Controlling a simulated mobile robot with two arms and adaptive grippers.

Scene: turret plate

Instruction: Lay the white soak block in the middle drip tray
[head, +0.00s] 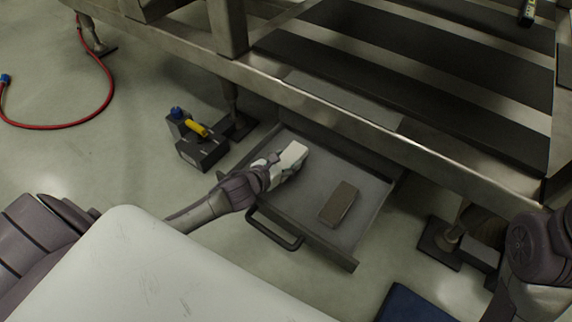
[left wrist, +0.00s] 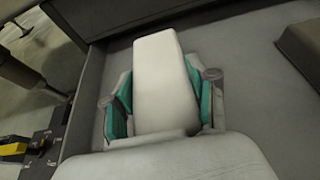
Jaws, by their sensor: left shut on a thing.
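The white soak block (head: 292,155) is between the fingers of my left gripper (head: 276,170), which is shut on it. In the left wrist view the white block (left wrist: 160,75) stands out ahead of the left gripper (left wrist: 160,105), with a green pad on either side of it. Block and gripper are over the left part of a grey drip tray (head: 330,238) with a front handle, pulled out from under the metal frame. Whether the block touches the tray floor I cannot tell. My right arm shows at the right edge; its gripper is out of view.
A brown block (head: 339,203) lies in the tray, to the right of the white block. The steel frame (head: 330,112) overhangs the tray's back. A dark box (head: 203,150) with a yellow item stands left of the tray. A red hose (head: 80,122) lies on the floor.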

